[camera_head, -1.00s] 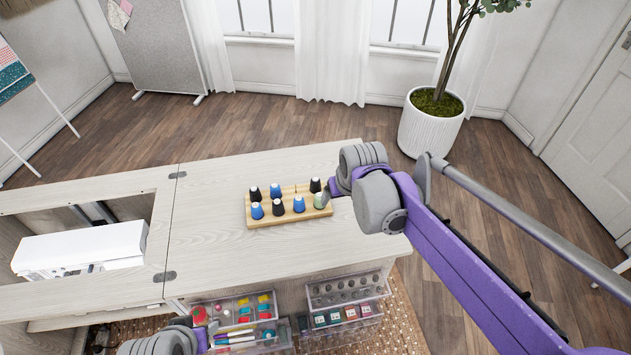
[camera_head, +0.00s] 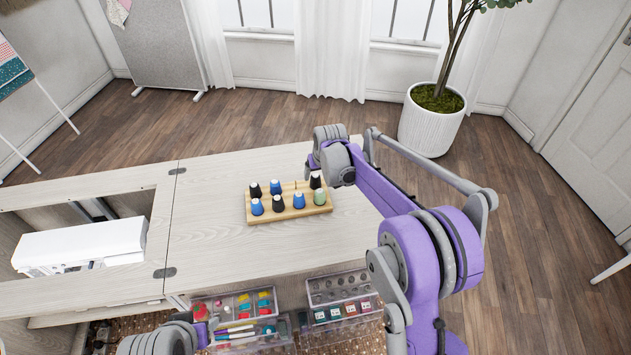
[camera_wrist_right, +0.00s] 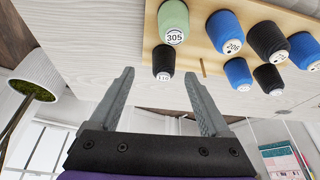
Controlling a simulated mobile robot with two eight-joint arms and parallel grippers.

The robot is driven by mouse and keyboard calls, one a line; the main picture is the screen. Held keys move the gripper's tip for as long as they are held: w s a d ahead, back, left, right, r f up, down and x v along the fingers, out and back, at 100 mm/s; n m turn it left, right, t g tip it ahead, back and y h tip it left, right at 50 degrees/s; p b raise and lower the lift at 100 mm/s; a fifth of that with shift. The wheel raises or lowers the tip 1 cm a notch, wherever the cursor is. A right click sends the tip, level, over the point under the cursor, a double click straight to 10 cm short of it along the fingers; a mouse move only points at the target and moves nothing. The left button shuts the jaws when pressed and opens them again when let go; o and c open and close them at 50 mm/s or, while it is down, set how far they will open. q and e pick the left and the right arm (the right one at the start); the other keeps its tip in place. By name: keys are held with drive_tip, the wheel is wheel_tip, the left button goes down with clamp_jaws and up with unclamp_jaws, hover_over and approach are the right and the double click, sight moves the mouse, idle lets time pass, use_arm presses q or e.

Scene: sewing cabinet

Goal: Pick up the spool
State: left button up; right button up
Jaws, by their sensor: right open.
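Several spools stand upright on a wooden rack (camera_head: 262,219) on the table. The back row has a black spool (camera_head: 255,190), a blue spool (camera_head: 275,188), an empty peg and a black spool (camera_head: 316,181) at the right end. The front row has blue, black, blue and green (camera_head: 320,197) spools. My right gripper (camera_head: 311,170) is just behind the rack's right end. In the right wrist view it (camera_wrist_right: 158,76) is open, and the black spool marked 115 (camera_wrist_right: 163,62) shows between its fingertips; contact is unclear. My left arm shows at the lower left; its jaws are unclear.
A white sewing machine (camera_head: 80,246) sits in the cabinet opening at left. Clear drawers (camera_head: 345,300) with bobbins and sewing supplies stand out below the table front. The pale table (camera_head: 215,225) is clear left of the rack. A potted plant (camera_head: 431,125) stands behind.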

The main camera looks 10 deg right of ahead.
sight(316, 177)
drive_tip(key=x, duration=0.5)
drive_tip(key=shift+w+a, duration=0.15)
drive_tip(key=shift+a, duration=0.1)
drive_tip(key=shift+r, duration=0.1)
clamp_jaws()
